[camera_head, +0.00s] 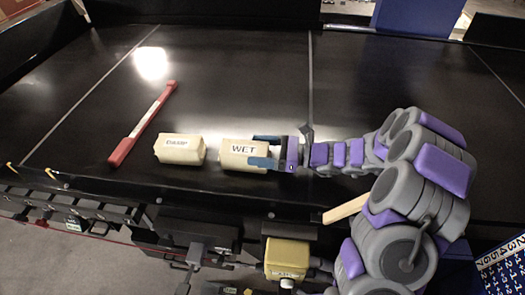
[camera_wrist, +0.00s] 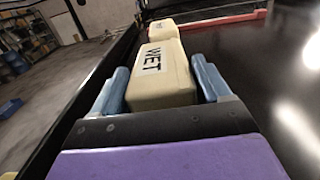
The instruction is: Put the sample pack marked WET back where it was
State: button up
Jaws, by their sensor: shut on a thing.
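The cream sample pack marked WET (camera_head: 243,150) is on or just above the black conveyor belt in the head view, near its front edge. It also shows large in the wrist view (camera_wrist: 160,75), its label on top. My gripper (camera_head: 266,152) comes from the right and is shut on the right end of this pack, one blue finger on each long side. In the wrist view my gripper's fingers (camera_wrist: 163,90) flank the pack. I cannot tell whether the pack touches the belt. A second cream pack (camera_head: 180,149), its label seeming to read DAMP, lies just left of it.
A red and white bar (camera_head: 145,122) lies slantwise on the belt, left of the packs. The belt (camera_head: 230,80) is clear behind them. A dark rail runs along the front edge. A yellow box (camera_head: 287,258) sits below the front edge.

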jog(key=shift+a+f, duration=0.2)
jog(key=shift+a, duration=0.25)
jog(key=o, duration=1.4)
jog(key=shift+d, duration=0.8)
jog(key=shift+d, duration=0.1)
